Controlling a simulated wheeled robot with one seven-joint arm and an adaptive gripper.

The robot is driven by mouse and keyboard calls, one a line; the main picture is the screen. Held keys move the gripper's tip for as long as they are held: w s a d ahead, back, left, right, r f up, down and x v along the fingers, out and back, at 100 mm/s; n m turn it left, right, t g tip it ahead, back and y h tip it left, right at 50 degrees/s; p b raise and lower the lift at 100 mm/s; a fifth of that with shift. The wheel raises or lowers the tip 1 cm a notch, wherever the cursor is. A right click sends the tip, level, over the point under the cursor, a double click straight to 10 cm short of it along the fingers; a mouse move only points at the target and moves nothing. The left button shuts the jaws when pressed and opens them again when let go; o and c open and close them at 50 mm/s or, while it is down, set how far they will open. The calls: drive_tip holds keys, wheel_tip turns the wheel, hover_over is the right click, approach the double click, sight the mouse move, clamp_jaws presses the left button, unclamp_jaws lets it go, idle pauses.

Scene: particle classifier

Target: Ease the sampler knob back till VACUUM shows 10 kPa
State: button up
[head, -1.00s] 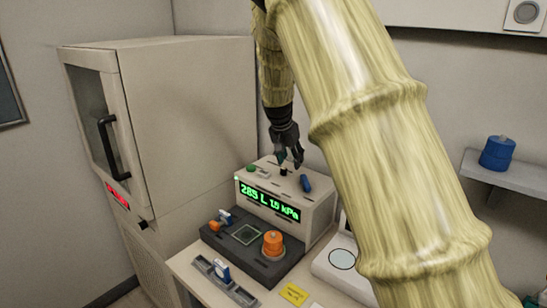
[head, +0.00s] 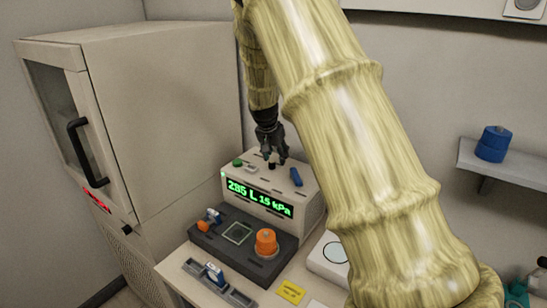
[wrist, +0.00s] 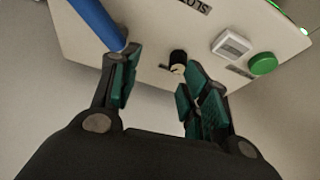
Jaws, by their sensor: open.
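The sampler (head: 305,208) is a beige box with a green-lit display (head: 258,198) that reads 285 L and 15 kPa. Its small black knob (wrist: 178,58) with a pale pointer mark stands on the top panel. My gripper (head: 272,153) is above that panel, pointing down at the knob. In the wrist view my gripper (wrist: 160,68) is open, with green-padded fingers. The knob shows just beyond the fingertips, closer to the right finger, and nothing is held. I cannot tell whether a finger touches it.
A blue handle (head: 296,177) rises beside the knob, close to my left finger in the wrist view. A white switch (wrist: 231,46) and a green button (wrist: 263,63) are on the other side. A dark block (head: 205,243) with an orange knob (head: 266,242) stands in front.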

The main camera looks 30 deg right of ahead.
sight(271, 162)
drive_tip(key=shift+g, duration=0.3)
drive_tip(key=w+f, duration=0.1)
drive_tip(key=f, duration=0.1)
drive_tip(key=w+f, duration=0.4)
drive_tip(key=shift+w+d+p, duration=0.25)
drive_tip(key=shift+d+p, duration=0.1)
drive_tip(key=shift+s+d+r, duration=0.15)
drive_tip(key=shift+s+r, duration=0.2)
drive_tip(key=shift+s, duration=0.25)
drive_tip(key=shift+s+d+r, duration=0.15)
drive_tip(key=shift+s+r, duration=0.2)
drive_tip(key=shift+s, duration=0.25)
drive_tip(key=shift+a+r, duration=0.1)
drive_tip(key=shift+r, duration=0.05)
drive_tip(key=c, duration=0.4)
drive_tip(key=shift+w+a+f, duration=0.3)
drive_tip(key=shift+w+f, duration=0.15)
drive_tip(key=shift+w, duration=0.1)
drive_tip(key=c, duration=0.6)
drive_tip(key=shift+s+d, duration=0.15)
